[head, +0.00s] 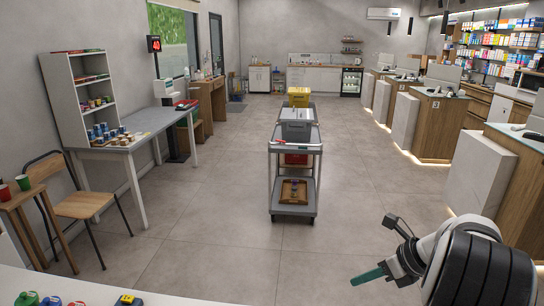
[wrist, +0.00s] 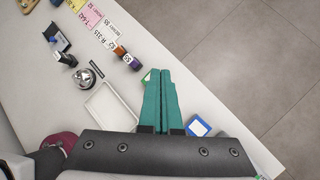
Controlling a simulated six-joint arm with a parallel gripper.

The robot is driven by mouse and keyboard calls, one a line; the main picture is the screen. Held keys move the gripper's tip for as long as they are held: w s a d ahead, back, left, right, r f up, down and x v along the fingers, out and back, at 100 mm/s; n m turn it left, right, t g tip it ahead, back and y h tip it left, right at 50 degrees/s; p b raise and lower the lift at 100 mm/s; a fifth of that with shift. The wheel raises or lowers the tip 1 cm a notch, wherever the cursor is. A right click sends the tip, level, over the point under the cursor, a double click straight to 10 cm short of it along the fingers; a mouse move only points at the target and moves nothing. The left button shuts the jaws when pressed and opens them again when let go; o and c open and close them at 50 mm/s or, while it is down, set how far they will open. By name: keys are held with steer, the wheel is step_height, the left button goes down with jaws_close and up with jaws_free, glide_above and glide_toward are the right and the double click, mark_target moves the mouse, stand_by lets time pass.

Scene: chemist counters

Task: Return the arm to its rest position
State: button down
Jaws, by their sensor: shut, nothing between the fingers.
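My gripper (head: 368,276) shows at the lower right of the head view, its green fingers pointing left over the floor. In the wrist view my gripper (wrist: 160,75) has its two green fingers together with nothing between them. The fingers are above a white counter (wrist: 90,160). In the head view a strip of this white counter (head: 90,287) crosses the lower left, and the fingers are apart from it. My dark, rounded arm link fills the lower right corner of the head view.
In the wrist view, a white tray (wrist: 112,107), a service bell (wrist: 84,77), small bottles (wrist: 128,59) and a blue-and-white item (wrist: 198,127) lie on the counter around the fingers. A grey cart (head: 295,147) stands mid-floor. Floor between cart and gripper is clear.

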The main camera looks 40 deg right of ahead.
steer(key=w+a+r+n+g+y, duration=0.1)
steer(key=w+a+r+n+g, duration=0.1)
steer(key=a+n, duration=0.9)
steer(key=w+a+r+n+g+y, duration=0.1)
steer(key=w+a+r+n+g, duration=0.3)
steer(key=a, duration=1.2)
steer(key=s+a+f+n+g+h, duration=0.1)
steer(key=s+a+f+n, duration=0.3)
steer(key=s+a+n, duration=0.9)
steer(key=s+n+h, duration=0.1)
steer(key=s+n, duration=0.2)
steer(key=n, duration=0.1)
steer(key=shift+a+f+g, duration=0.15)
steer(key=shift+a+g, duration=0.1)
steer(key=shift+g, duration=0.05)
